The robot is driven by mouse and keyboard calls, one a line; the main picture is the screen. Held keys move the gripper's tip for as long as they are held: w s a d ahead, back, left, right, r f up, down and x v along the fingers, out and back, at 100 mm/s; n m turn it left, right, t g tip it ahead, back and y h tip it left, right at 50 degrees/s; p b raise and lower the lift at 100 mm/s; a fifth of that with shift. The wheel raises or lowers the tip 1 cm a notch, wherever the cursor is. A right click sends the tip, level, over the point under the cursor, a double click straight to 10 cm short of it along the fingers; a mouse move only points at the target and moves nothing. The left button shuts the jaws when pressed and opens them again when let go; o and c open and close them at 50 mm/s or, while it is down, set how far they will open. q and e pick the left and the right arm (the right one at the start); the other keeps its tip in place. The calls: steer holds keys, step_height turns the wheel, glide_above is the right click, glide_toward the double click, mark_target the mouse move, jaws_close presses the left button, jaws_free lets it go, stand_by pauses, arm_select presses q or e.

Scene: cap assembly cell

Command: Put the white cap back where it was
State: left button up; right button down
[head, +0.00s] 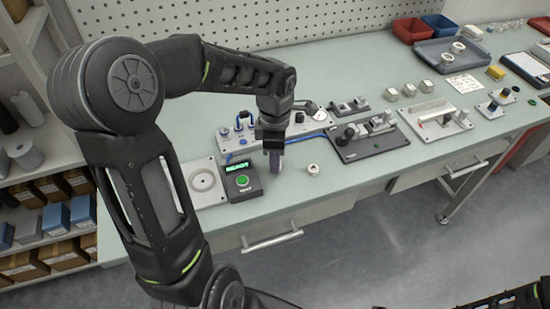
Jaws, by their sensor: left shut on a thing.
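My left gripper (274,168) points down over the bench, just right of the black box with the green READY display (242,181). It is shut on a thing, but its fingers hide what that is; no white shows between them. A small white cap-like ring (313,169) stands on the bench to the right of the gripper, apart from it. My right gripper is not in view; only part of a dark arm shows at the bottom right.
A light plate with a round recess (203,181) lies left of the box. A grey fixture (222,140) with blue fittings stands behind. A dark fixture (372,146) is to the right. A blue-grey tray (425,55) holds white rings at the back. The bench's front strip is mostly clear.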

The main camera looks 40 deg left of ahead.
arm_select(q)
steer(key=shift+f, duration=0.25)
steer(key=shift+f, duration=0.2)
steer(key=o, duration=0.8)
steer(key=shift+r, duration=0.1)
steer(key=shift+o, duration=0.2)
steer(key=shift+r, duration=0.1)
step_height(320, 180, up, 12)
steer(key=shift+b, duration=0.3)
stand_by(0.4)
